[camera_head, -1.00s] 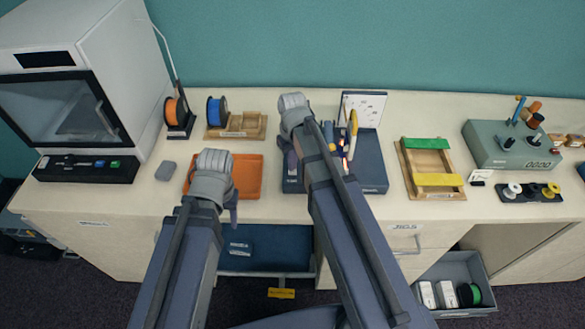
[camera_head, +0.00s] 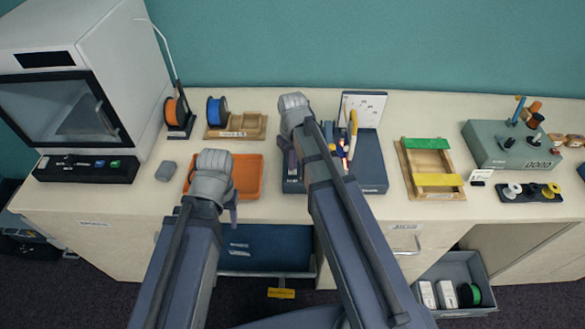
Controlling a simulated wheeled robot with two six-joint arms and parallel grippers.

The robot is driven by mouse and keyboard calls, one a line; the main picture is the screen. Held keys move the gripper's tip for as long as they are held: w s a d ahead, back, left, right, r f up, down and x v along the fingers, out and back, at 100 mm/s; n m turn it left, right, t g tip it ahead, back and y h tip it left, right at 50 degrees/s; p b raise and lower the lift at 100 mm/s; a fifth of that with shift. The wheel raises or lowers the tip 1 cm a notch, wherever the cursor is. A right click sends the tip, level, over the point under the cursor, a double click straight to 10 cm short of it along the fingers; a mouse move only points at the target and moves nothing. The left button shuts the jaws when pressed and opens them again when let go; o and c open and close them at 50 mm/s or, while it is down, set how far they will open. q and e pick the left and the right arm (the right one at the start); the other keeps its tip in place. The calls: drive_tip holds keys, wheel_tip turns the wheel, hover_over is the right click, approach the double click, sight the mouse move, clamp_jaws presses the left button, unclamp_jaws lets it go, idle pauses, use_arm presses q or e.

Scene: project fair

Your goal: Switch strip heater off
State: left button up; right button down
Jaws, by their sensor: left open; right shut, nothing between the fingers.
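A dark blue bench unit (camera_head: 371,172) with a white panel (camera_head: 363,105) at its back stands in the middle of the bench. It looks like the strip heater, but I cannot be sure. Small red, white and yellow items show on it beside my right arm. My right gripper (camera_head: 290,166) is shut and empty at the unit's left end. I cannot tell whether it touches the unit, and any switch there is too small to make out. My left gripper (camera_head: 233,212) is open and empty at the front edge of the orange tray (camera_head: 250,163), partly hidden by its wrist.
A white enclosed machine (camera_head: 120,75) and black control strip (camera_head: 85,170) stand at left, with filament spools (camera_head: 216,110) behind. A wooden frame (camera_head: 428,165), grey-green console (camera_head: 510,147) and black spool tray (camera_head: 530,192) are at right. A grey bin (camera_head: 455,268) stands below.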

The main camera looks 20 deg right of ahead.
drive_tip(key=shift+f+b, duration=0.95)
idle(0.5)
drive_tip(key=shift+r, duration=0.2)
wheel_tip(320, 180, up, 7)
drive_tip(key=p, duration=0.7)
drive_tip(key=shift+f, duration=0.1)
drive_tip(key=shift+f, duration=0.1)
drive_tip(key=s+a+f+n+h+b, duration=0.1)
drive_tip(key=s+a+f+b, duration=0.3)
drive_tip(key=s+a, duration=0.6)
drive_tip(key=s, duration=0.4)
drive_tip(key=shift+s+a+f, duration=0.15)
drive_tip(key=shift+a, duration=0.1)
idle(3.5)
